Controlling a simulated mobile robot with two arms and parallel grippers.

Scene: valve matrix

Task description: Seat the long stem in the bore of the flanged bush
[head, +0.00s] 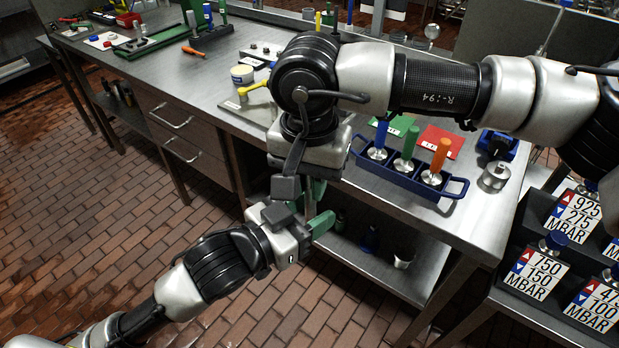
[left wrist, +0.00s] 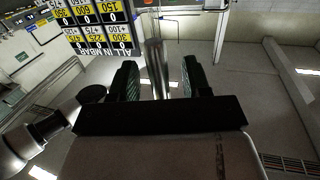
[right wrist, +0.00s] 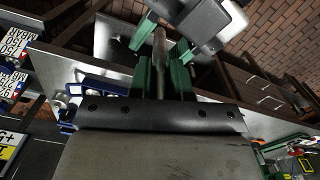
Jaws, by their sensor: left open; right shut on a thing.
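The long stem (right wrist: 160,55) is a grey metal rod between the green fingers of my right gripper (right wrist: 161,65), which is shut on it. In the left wrist view the stem (left wrist: 156,65) passes between the fingers of my left gripper (left wrist: 161,77), which is open, with gaps on both sides. In the head view, my right gripper (head: 309,190) hangs just above my left gripper (head: 312,216), in front of the table's edge; the stem is hidden there by the grippers. A silver flanged cylinder (head: 495,176), probably the flanged bush, stands on the table at right.
A blue rack (head: 408,181) with blue, green and orange handled pieces stands on the steel table (head: 490,225). A blue block (head: 497,145) is behind the silver cylinder. Pressure signs (head: 540,272) stand at the right. Bare tabletop lies right of the rack.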

